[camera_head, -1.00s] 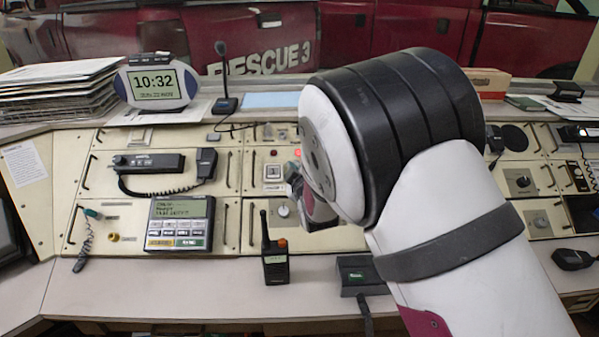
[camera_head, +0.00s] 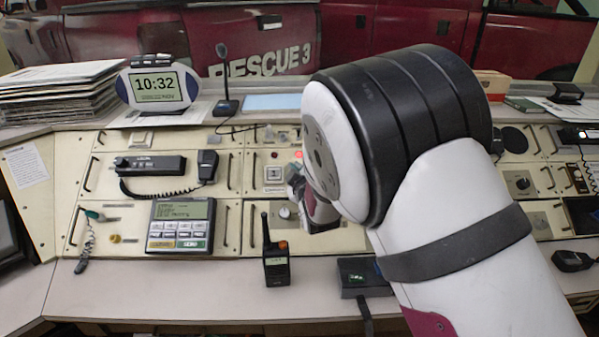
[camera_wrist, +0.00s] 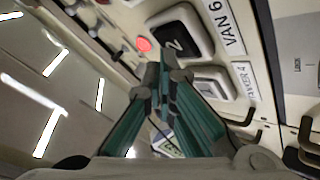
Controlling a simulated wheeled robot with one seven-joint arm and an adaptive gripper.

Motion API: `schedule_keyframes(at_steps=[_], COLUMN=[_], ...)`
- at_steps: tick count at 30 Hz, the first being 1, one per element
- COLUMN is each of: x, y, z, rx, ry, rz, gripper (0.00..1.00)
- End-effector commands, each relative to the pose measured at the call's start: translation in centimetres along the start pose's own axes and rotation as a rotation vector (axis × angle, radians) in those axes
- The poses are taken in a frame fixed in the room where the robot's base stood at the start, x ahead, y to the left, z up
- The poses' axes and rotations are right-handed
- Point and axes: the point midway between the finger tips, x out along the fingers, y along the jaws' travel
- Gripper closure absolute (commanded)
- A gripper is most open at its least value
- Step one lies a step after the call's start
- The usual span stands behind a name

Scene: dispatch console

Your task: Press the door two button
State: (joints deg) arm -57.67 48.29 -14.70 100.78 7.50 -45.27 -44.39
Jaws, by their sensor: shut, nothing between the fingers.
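In the wrist view a dark button (camera_wrist: 179,37) in a pale frame carries a white mark that looks like a sideways 2. A label reading VAN 6 (camera_wrist: 222,24) is beside it, and a lit red lamp (camera_wrist: 143,44) is on its other side. A pale button (camera_wrist: 210,84) sits next to a label reading TANKER 4 (camera_wrist: 245,80). My gripper (camera_wrist: 165,76) is shut and empty, its tips close to the dark button's edge; I cannot tell whether they touch. In the head view my wrist hides most of my gripper (camera_head: 297,187) and the dark button.
The console has a light button (camera_head: 273,174) left of my gripper, a keypad unit (camera_head: 180,226) and a handset (camera_head: 207,166). A handheld radio (camera_head: 276,258) and a small dark box (camera_head: 361,276) stand on the front ledge. A desk microphone (camera_head: 226,105) stands behind.

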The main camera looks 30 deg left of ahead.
Motion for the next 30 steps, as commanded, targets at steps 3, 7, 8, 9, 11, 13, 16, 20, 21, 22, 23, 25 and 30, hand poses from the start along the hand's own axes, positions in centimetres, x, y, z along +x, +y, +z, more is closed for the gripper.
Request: schedule_keyframes(at_steps=[3, 7, 8, 9, 11, 13, 16, 20, 21, 22, 23, 25, 30], x=[-0.4, -0.4, -0.4, -0.4, -0.4, -0.4, -0.7, -1.4, -1.6, -1.8, -2.0, -2.5, -3.5], y=[0.3, 0.3, 0.3, 0.3, 0.3, 0.4, 0.6, 1.1, 1.3, 1.4, 1.6, 1.9, 2.7], z=[-0.4, -0.4, -0.4, -0.4, -0.4, -0.4, -0.6, -1.1, -1.4, -1.5, -1.6, -2.0, -2.8], rx=[0.000, 0.000, 0.000, 0.000, 0.000, 0.000, 0.000, 0.000, 0.000, 0.000, 0.000, 0.000, 0.001], ry=[0.002, 0.002, 0.002, 0.002, 0.002, 0.002, 0.002, 0.002, 0.002, 0.002, 0.002, 0.002, 0.002], rz=[0.001, 0.001, 0.001, 0.001, 0.001, 0.001, 0.001, 0.001, 0.001, 0.001, 0.001, 0.001, 0.002], gripper=[1.00, 1.00, 1.00, 1.00, 1.00, 1.00, 1.00, 1.00, 1.00, 1.00, 1.00, 1.00, 1.00])
